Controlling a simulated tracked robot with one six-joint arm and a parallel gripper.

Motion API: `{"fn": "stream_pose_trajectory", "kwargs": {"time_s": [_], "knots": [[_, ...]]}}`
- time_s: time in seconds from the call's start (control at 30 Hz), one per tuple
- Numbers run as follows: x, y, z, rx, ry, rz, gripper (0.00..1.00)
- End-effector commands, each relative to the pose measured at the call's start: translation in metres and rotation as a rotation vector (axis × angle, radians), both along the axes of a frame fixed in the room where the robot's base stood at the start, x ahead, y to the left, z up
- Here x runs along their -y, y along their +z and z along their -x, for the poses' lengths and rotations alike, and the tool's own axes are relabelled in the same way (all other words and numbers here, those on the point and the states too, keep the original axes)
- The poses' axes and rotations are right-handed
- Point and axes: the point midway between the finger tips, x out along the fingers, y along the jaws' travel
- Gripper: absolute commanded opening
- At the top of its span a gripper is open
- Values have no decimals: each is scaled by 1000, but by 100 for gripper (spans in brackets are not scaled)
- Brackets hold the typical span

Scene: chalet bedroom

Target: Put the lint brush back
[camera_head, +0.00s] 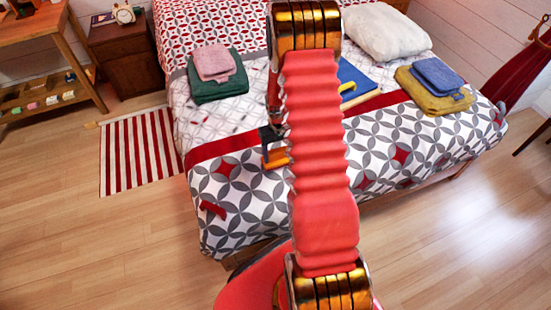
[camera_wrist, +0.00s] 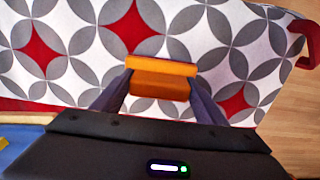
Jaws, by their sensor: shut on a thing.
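My gripper (camera_head: 272,138) is over the bed, left of my arm in the head view. In the wrist view its two dark fingers (camera_wrist: 160,82) are shut on an orange block-like thing, which looks like the lint brush (camera_wrist: 160,68). The orange brush also shows below the gripper in the head view (camera_head: 275,157). Its underside is hidden, and I cannot tell whether it touches the patterned bedspread. A small red piece (camera_head: 212,208) is on the near left part of the bed; a red curved piece (camera_wrist: 303,42) shows at the wrist view's upper right.
The bed (camera_head: 400,150) carries folded green and pink towels (camera_head: 218,88), yellow and blue towels (camera_head: 434,100), a white pillow (camera_head: 386,32) and a blue thing with yellow (camera_head: 356,78). A nightstand (camera_head: 128,55) stands behind left. The wooden floor in front is clear.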

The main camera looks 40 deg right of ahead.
Motion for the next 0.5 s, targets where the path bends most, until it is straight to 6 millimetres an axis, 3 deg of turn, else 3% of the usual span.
{"fn": "stream_pose_trajectory", "kwargs": {"time_s": [0.2,0.5], "knots": [[0,-24,0,-1,0,0,45],[0,-27,0,1,0,0,45]]}}
